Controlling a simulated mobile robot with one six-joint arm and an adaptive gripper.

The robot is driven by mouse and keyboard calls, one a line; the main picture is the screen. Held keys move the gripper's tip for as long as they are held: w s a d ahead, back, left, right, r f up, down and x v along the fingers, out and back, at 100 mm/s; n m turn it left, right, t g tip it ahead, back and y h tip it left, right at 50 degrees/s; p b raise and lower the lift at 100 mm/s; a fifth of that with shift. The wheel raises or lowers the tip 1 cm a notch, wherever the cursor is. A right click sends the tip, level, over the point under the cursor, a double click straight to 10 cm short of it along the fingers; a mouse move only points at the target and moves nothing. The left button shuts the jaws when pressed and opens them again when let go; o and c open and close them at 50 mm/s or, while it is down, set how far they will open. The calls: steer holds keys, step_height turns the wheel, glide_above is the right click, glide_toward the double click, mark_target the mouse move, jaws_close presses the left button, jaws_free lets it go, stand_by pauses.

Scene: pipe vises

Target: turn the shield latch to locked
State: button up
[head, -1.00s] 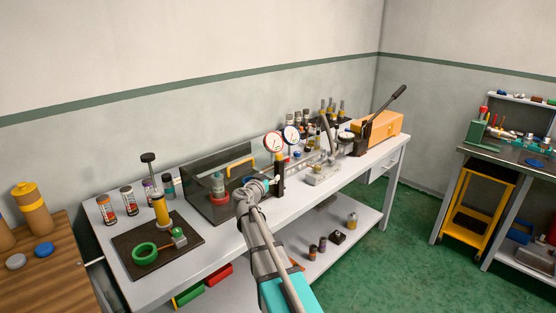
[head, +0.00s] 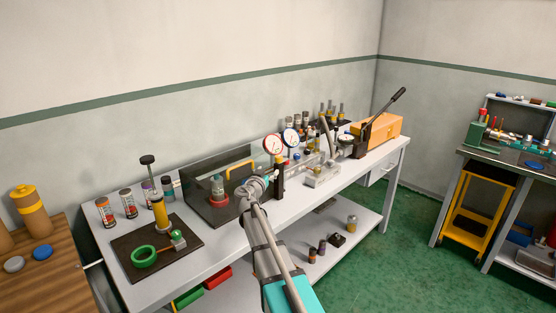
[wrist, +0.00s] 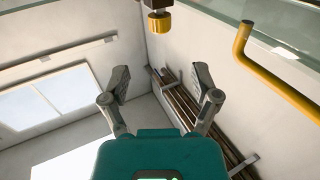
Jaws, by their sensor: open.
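The clear-walled shield box (head: 205,178) stands on the grey bench, with a yellow bar handle (head: 240,166) on its front. The handle also shows at the right of the wrist view (wrist: 243,48), beside the glass edge. A short yellow knob on a dark mount (wrist: 160,22) is at the top middle of the wrist view; it may be the latch, and I cannot tell its setting. My gripper (wrist: 162,86) is open and empty, its two fingers spread below the knob in the picture and apart from it. In the head view my wrist (head: 256,187) is in front of the box's right end and hides part of it.
Two round dial gauges (head: 282,142) and a dark post (head: 279,178) stand just right of my wrist. A dark mat (head: 130,258) with a green ring and a yellow cylinder lies to the left. The bench front between mat and box is clear.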

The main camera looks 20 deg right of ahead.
mark_target(277, 160)
steer(key=x, duration=1.1)
steer(key=shift+w+d, duration=0.2)
steer(key=shift+d, duration=0.1)
jaws_close()
